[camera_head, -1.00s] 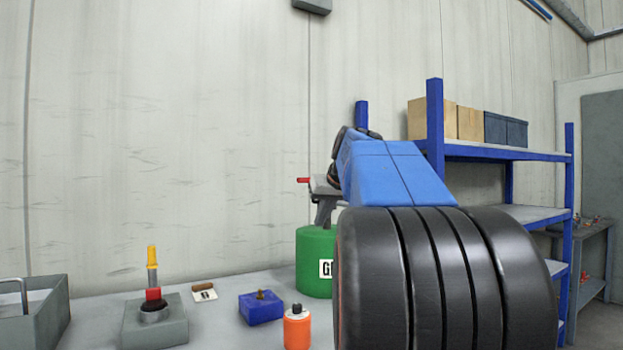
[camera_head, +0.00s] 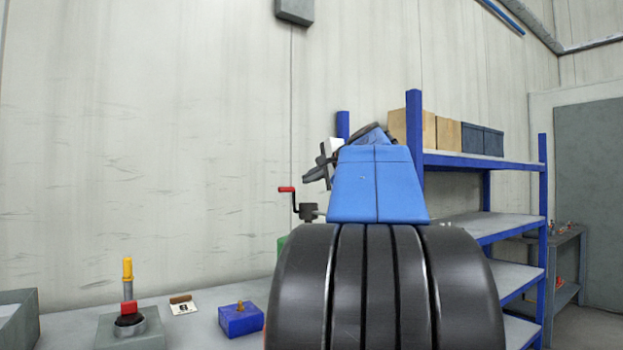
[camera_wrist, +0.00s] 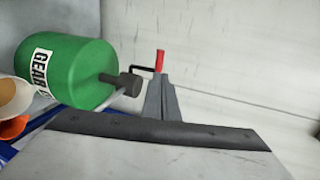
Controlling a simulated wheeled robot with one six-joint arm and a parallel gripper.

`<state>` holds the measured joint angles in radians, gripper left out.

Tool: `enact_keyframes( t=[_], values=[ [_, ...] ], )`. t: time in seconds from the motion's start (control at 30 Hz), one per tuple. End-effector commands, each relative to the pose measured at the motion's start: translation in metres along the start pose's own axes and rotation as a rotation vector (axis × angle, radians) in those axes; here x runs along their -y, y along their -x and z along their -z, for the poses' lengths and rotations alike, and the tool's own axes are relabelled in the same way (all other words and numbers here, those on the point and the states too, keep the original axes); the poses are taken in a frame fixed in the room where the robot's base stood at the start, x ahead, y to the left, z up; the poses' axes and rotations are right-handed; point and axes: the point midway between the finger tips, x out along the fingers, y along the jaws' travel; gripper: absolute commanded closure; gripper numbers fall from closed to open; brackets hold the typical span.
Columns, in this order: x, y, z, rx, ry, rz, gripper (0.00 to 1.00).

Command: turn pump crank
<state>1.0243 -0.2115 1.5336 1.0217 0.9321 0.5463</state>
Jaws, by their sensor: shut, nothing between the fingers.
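The pump crank has a red handle (camera_head: 287,189) on a dark bent arm, joined to a dark pump head (camera_head: 308,212). In the wrist view the red handle (camera_wrist: 159,60) stands up just beyond my fingertips, and the pump head (camera_wrist: 131,84) is on the left. The pump is on a green drum (camera_wrist: 72,70) with a partly readable "GEAR" label; in the head view my arm hides most of the drum. My gripper (camera_head: 306,180) is shut and empty, above and right of the handle in that picture. Its grey fingers (camera_wrist: 160,85) also show in the wrist view. Contact with the handle cannot be told.
The bench (camera_head: 205,322) holds a grey block with a yellow-topped lever (camera_head: 127,268), a blue block (camera_head: 240,320) and a small white card (camera_head: 184,308). A grey bin (camera_head: 18,318) is at far left. Blue shelving (camera_head: 413,150) stands right, close behind my arm.

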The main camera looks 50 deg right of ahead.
Motion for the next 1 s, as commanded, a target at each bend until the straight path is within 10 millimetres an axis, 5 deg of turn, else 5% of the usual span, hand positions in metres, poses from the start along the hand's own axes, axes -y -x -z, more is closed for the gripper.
enact_keyframes(
  t=[0.5,1.0],
  values=[
    [-0.001,-0.088,-0.001,0.003,0.002,-0.003,1.00],
    [0.000,-0.106,-0.001,0.000,0.003,-0.001,1.00]
  ],
)
